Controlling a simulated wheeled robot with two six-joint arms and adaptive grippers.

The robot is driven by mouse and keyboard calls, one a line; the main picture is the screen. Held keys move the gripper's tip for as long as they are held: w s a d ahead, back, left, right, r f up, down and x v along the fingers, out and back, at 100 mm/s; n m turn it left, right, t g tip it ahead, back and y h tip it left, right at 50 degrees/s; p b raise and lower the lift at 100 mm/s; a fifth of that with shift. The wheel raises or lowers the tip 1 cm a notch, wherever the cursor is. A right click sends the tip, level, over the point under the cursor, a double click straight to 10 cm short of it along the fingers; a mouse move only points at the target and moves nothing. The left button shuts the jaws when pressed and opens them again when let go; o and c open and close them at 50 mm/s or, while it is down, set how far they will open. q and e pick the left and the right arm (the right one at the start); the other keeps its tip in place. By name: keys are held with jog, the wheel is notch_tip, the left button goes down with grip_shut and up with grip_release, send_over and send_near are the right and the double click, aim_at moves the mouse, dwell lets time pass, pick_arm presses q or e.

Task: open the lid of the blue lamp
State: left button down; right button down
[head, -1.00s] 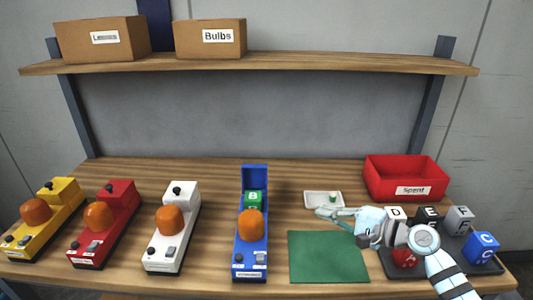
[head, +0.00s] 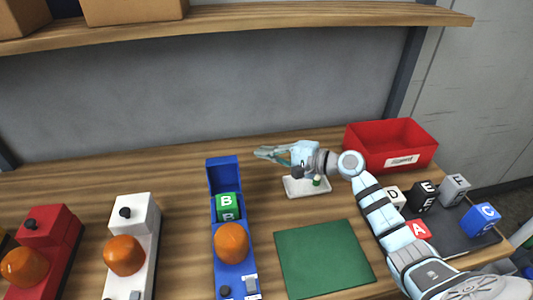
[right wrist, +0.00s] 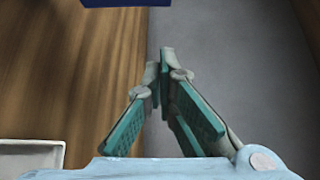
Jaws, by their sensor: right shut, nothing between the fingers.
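The blue lamp (head: 236,268) stands left of the green mat, with an orange dome on top. Its lid (head: 222,174) is up at the back end, and green batteries marked B (head: 227,203) show in the open compartment. My right gripper (head: 257,153) is shut and empty, to the right of the lid and apart from it, pointing left. In the right wrist view its fingers (right wrist: 165,62) come together at the tips, and a dark blue edge (right wrist: 115,3), likely the lid, shows at the top. My left gripper is not in view.
A white tray (head: 294,188) with a small bulb lies below my right gripper. The green mat (head: 325,260) is empty. A red bin (head: 362,152) and lettered cubes (head: 482,218) are at right. White (head: 135,212) and red (head: 48,225) lamps stand at left.

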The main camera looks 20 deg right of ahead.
jog(key=f+b+x, duration=0.1)
jog(key=b+x, duration=0.1)
jog(key=x, duration=0.4)
jog(key=s+a+r+n+t+p, duration=0.1)
jog(key=s+a+r+n+t, duration=0.1)
jog(key=s+r, duration=0.3)
jog(key=v, duration=1.2)
jog(key=shift+s+d+f+y, duration=0.25)
jog(key=shift+d+f+y, duration=0.05)
jog(key=shift+d+f, duration=0.15)
